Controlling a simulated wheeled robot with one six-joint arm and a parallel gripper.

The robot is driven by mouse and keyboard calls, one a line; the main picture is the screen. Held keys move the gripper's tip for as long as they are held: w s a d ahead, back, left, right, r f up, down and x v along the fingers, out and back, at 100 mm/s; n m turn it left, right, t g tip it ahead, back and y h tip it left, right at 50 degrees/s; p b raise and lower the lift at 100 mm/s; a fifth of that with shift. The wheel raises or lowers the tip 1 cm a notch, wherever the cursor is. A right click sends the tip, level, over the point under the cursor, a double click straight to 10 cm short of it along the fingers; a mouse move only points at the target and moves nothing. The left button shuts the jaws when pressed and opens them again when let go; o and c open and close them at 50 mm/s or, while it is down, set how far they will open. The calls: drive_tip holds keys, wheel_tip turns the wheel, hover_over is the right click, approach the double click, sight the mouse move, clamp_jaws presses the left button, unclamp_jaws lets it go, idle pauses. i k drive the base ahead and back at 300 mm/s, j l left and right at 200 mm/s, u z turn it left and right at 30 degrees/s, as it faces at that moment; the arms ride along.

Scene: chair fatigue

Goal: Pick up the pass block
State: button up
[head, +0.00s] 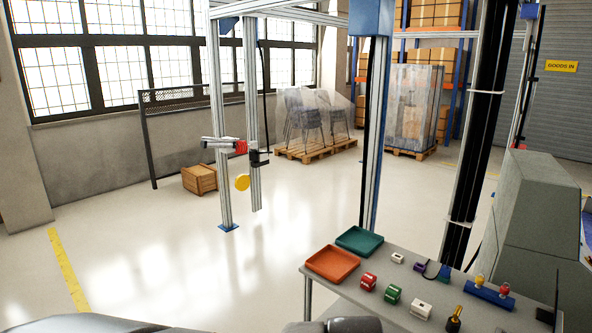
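A green block (392,294) with a pale label sits on the grey table (415,268) at the lower right. A red block (368,282) with a pale label sits just left of it and a little farther back. The label text is too small to read, so I cannot confirm which is the pass block; the green one may be it. Both stand apart from each other on the bare tabletop. Grey rounded parts at the bottom edge seem to be my arm. My gripper's fingers do not show, and nothing is seen touching either block.
A white block (420,308) and a brass-and-black tool (455,319) stand to the right. An orange tray (332,263) and a green tray (359,240) lie at the table's left and back. A blue holder (489,297) stands at right. An aluminium post (376,140) rises behind the table.

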sight(393, 294)
drive_tip(key=k+j, duration=0.1)
drive_tip(key=i+l, duration=0.2)
drive_tip(key=l, duration=0.15)
drive_tip(key=i+l+u, duration=0.15)
drive_tip(key=i+l, duration=0.2)
drive_tip(key=l, duration=0.3)
drive_tip(key=i+l+u, duration=0.1)
drive_tip(key=l, duration=0.25)
drive_tip(key=i+l, duration=0.25)
drive_tip(key=l+u, duration=0.05)
drive_tip(key=l, duration=0.05)
